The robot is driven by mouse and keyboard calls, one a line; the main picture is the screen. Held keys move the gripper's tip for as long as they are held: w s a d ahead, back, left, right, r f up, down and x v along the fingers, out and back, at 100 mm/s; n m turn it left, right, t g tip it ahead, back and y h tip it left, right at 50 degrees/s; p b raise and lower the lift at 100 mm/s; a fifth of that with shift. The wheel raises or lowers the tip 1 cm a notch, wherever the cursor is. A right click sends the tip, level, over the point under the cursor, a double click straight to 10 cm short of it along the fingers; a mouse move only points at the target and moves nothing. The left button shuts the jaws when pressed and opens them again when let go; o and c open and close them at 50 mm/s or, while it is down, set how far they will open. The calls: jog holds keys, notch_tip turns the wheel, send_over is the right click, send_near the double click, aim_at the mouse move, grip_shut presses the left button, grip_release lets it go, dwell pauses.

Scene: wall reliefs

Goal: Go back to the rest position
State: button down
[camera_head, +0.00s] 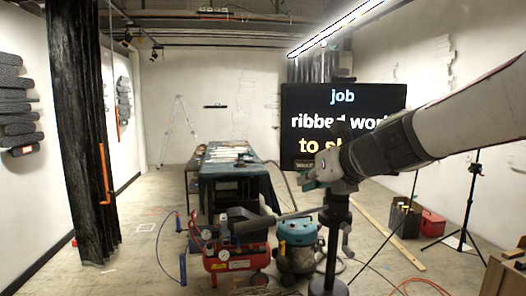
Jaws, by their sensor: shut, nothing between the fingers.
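My arm reaches in from the right edge, and my gripper (313,184) is at its end, left of the middle of the screen's lower edge. It looks shut with nothing held. A dark upright post (334,245) stands just below the gripper. I cannot tell whether they touch.
A table with a dark green cloth (238,185) stands mid-room. A red compressor (236,259) and a teal-topped vacuum (297,233) are on the floor before it. A black curtain (82,130) hangs left. A tripod (467,205) and red box (432,224) stand right.

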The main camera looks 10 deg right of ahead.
jog(key=s+f+n+g+h, duration=0.1)
jog(key=s+f+n+g, duration=0.1)
jog(key=s+n, duration=0.6)
jog(key=s+f+n+g+h, duration=0.1)
jog(key=s+f+n+g, duration=0.1)
jog(key=s+f+n, duration=0.3)
jog(key=s+f+n+g+h, duration=0.1)
jog(key=s+f+n+g, duration=0.1)
jog(key=s+n, duration=1.1)
jog(key=f+n, duration=0.1)
jog(key=n, duration=0.7)
jog(key=shift+s+d+f+n+h, duration=0.15)
jog(key=shift+s+f+n+h, duration=0.1)
jog(key=shift+f+n+h, duration=0.15)
